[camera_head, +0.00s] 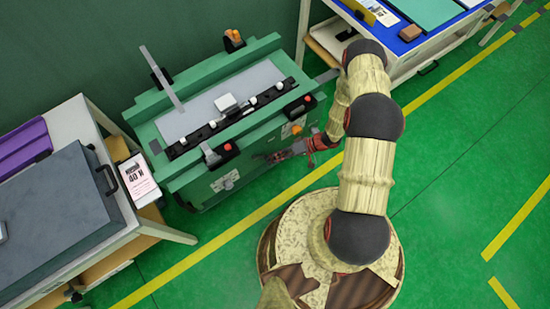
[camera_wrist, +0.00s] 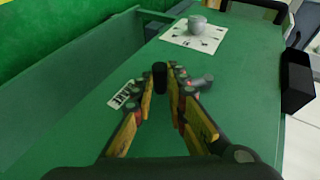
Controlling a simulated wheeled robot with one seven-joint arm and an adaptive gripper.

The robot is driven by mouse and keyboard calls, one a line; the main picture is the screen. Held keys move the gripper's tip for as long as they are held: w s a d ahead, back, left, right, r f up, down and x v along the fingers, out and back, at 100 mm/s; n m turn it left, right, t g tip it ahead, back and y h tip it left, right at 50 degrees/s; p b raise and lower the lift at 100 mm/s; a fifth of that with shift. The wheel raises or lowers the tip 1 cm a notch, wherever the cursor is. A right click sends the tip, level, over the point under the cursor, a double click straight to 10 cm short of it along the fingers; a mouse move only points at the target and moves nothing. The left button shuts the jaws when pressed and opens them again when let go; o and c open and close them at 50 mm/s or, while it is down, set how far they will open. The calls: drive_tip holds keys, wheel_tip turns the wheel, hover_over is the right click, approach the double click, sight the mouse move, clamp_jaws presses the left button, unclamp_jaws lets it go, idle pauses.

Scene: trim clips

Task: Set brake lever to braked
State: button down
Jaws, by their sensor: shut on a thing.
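My gripper (camera_wrist: 167,85) reaches to the front face of the green machine (camera_wrist: 235,120). Its two yellow and black fingers close in on a dark, rounded upright piece, which I take for the brake lever (camera_wrist: 160,76). The fingers hide most of the lever, so I cannot tell its exact angle. In the head view my gripper (camera_head: 283,153) is small against the machine's front side, and the lever there cannot be told from the fingers. A white label with dark lettering (camera_wrist: 125,95) lies just left of the fingers in the wrist view.
A white dial plate with a grey knob (camera_wrist: 192,38) is on the same face. A black box (camera_wrist: 297,82) juts out at the right. The machine top carries a dark rail (camera_head: 230,120) with clamps. A grey-lidded table (camera_head: 55,210) stands left; a blue-topped bench (camera_head: 410,45) stands behind right.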

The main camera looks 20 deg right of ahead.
drive_tip(key=shift+s+a+f+m+y+b, duration=0.1)
drive_tip(key=shift+a+f+m+y+b, duration=0.25)
drive_tip(key=shift+f+y+b, duration=0.5)
drive_tip(key=shift+r, duration=0.2)
drive_tip(key=c, duration=1.9)
unclamp_jaws()
drive_tip(key=shift+o, duration=0.7)
drive_tip(key=v, duration=1.2)
drive_tip(key=shift+f, duration=0.1)
